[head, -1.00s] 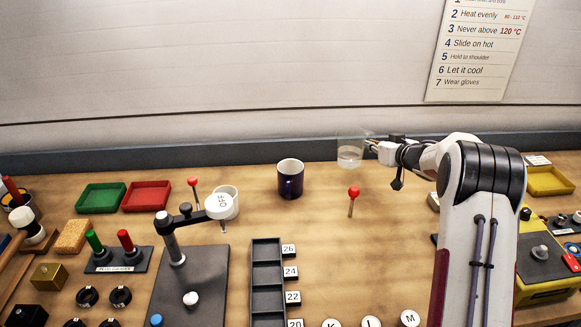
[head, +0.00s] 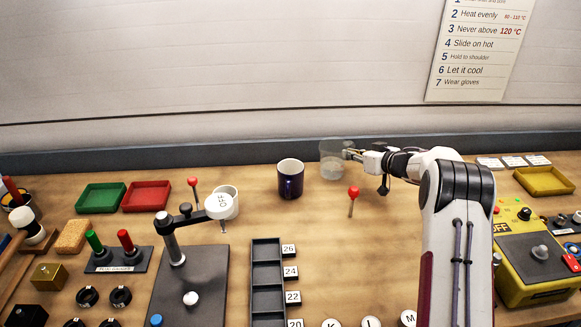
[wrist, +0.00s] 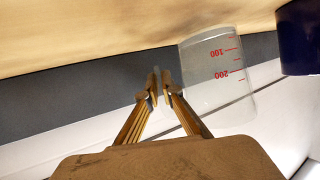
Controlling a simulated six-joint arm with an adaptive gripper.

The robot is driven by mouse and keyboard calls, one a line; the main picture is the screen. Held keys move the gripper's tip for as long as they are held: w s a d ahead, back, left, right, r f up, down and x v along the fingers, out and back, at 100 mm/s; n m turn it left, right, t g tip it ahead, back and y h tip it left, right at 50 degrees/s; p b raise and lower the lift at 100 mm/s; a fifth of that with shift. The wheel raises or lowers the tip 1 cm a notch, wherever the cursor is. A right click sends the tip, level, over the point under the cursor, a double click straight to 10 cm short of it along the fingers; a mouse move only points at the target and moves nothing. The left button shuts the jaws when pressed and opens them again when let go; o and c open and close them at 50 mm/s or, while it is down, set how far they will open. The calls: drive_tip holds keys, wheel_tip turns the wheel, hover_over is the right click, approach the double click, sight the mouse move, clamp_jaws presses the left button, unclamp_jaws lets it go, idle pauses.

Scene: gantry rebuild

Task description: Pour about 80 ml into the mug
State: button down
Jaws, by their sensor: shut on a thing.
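A clear beaker (head: 332,164) with some clear liquid at its bottom is held by my gripper (head: 350,152), near the back of the bench. It looks roughly upright. Part of the mug also shows in the wrist view (wrist: 298,38) at the upper right. The mug's inside contents cannot be made out.
A red-knobbed lever (head: 353,193) stands just in front of the beaker. The back ledge (head: 250,152) runs behind. A number-labelled rack (head: 266,280) lies in front.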

sight(349, 145)
drive_tip(key=shift+r, duration=0.15)
drive_tip(key=shift+s+a+r+n+t+h, duration=0.15)
drive_tip(key=shift+a+r+n+h, duration=0.25)
drive_tip(key=shift+r, duration=0.25)
drive_tip(key=shift+s+a+r+n+t+h, duration=0.2)
drive_tip(key=shift+a+r+n, duration=0.1)
drive_tip(key=shift+r+n, duration=0.25)
drive_tip(key=shift+s+a+r+n+t+h, duration=0.15)
drive_tip(key=shift+a+r+n+h, duration=0.2)
drive_tip(key=shift+r, duration=0.4)
drive_tip(key=s+a+r+n+t+h, duration=0.1)
drive_tip(key=a+r+n, duration=0.3)
drive_tip(key=r, duration=0.5)
drive_tip(key=shift+s+a+n+t+h, duration=0.3)
drive_tip(key=shift+s+h, duration=0.2)
drive_tip(key=shift+h, duration=0.05)
drive_tip(key=shift+r, duration=0.1)
drive_tip(key=shift+s+a+r+n+t+h+b, duration=0.15)
drive_tip(key=shift+s+a+n+t+h+b, duration=0.15)
drive_tip(key=shift+a+n+t, duration=0.4)
drive_tip(key=shift+s+a+r+n, duration=0.25)
drive_tip(key=shift+a+r+n, duration=0.2)
drive_tip(key=shift+r+n, duration=0.25)
idle(0.7)
drive_tip(key=shift+f, duration=0.15)
